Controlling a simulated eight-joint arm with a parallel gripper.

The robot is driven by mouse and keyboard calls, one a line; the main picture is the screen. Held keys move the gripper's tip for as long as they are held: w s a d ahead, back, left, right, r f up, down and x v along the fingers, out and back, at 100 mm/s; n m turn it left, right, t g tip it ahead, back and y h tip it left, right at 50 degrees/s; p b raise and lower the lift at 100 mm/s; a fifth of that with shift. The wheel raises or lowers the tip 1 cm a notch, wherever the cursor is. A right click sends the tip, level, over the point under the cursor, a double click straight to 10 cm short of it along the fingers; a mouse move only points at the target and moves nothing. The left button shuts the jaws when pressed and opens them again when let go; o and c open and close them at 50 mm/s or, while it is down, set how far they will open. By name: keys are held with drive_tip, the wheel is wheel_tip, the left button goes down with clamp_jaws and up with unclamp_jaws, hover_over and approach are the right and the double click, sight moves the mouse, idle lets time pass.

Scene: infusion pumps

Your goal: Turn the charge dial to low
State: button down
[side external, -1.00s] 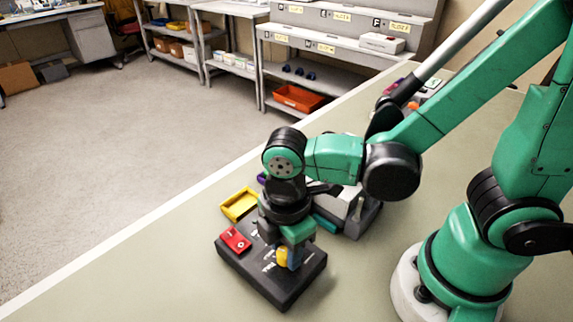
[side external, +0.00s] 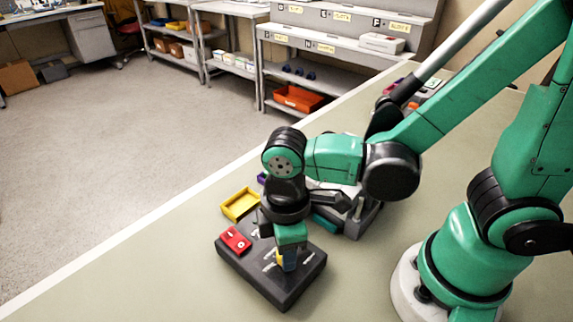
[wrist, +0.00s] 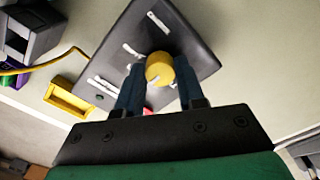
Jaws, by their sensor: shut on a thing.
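The charge dial (side external: 279,257) is a yellow knob on top of a flat dark box (side external: 258,277) with white label marks. It shows as a round yellow disc in the wrist view (wrist: 159,68). My gripper (side external: 287,260) points down over the box, and its two blue fingers are shut on the dial, one on each side. In the side view a finger covers much of the dial. White marks surround the dial in the wrist view, but their words are too small to read, so I cannot tell its setting.
A red block (side external: 235,240) with a small light spot sits on the box's left corner. A yellow tray (side external: 240,205) lies just behind the box. A grey device (side external: 357,213) stands behind my gripper. The table in front and to the left is clear.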

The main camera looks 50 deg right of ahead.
drive_tip(key=shift+m, duration=2)
drive_tip(key=c, duration=0.5)
unclamp_jaws()
drive_tip(key=shift+c, duration=0.2)
drive_tip(key=shift+r, duration=2.8)
drive_tip(key=w+d+r+m+t, duration=0.2)
drive_tip(key=d+m+t, duration=0.1)
drive_tip(key=d, duration=0.2)
drive_tip(key=w+d+r+m+t, duration=0.2)
drive_tip(key=w+d+m+t, duration=0.1)
drive_tip(key=d, duration=0.3)
drive_tip(key=shift+w+d+m+t, duration=0.3)
drive_tip(key=shift+m+t, duration=0.2)
drive_tip(key=shift+t, duration=0.1)
